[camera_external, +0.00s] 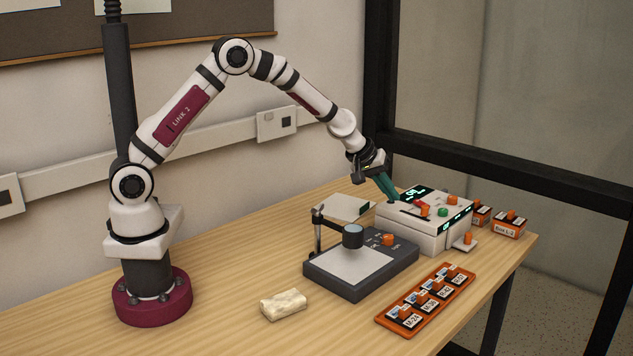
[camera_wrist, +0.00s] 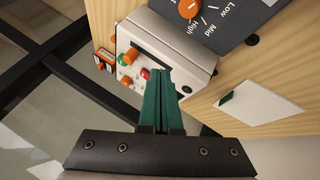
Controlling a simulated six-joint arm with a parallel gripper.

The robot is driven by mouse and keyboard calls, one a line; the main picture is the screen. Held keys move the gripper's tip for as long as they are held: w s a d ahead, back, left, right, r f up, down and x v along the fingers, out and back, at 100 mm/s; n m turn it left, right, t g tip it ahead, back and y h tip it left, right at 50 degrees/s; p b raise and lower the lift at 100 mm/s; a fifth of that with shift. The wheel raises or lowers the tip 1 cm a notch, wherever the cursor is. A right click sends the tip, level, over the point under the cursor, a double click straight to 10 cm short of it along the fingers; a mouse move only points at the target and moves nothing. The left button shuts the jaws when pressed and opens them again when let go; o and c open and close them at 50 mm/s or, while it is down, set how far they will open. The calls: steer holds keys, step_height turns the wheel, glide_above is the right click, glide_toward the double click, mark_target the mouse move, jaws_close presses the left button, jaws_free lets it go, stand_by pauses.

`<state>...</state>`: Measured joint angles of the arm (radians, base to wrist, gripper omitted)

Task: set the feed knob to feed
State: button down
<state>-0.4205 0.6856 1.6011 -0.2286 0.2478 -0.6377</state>
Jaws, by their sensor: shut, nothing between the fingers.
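A white box-shaped machine (camera_external: 407,228) stands at the back right of the table, with a dark display, a slot, orange knobs, a green button (camera_external: 443,212) and a red part on top. An orange knob (camera_external: 425,211) sits on its top; a large orange knob also shows in the wrist view (camera_wrist: 131,54). I cannot read the knob labels, so I cannot tell which is the feed knob or its setting. My gripper (camera_external: 392,196) is shut and empty, its green fingers (camera_wrist: 158,72) pointing down at the machine beside the buttons. The fingers hide part of the machine's top.
A dark device with a grey plate (camera_external: 350,264) and an orange Low/Mid/High dial (camera_wrist: 188,9) stands beside the machine. An orange tray (camera_external: 383,320) of labelled items lies in front. Small orange boxes (camera_external: 508,225) stand behind. A pale block (camera_external: 283,305) lies at front; the table's left is clear.

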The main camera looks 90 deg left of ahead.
steer(key=v, duration=0.6)
steer(key=shift+s+r, duration=0.2)
steer(key=shift+r, duration=0.05)
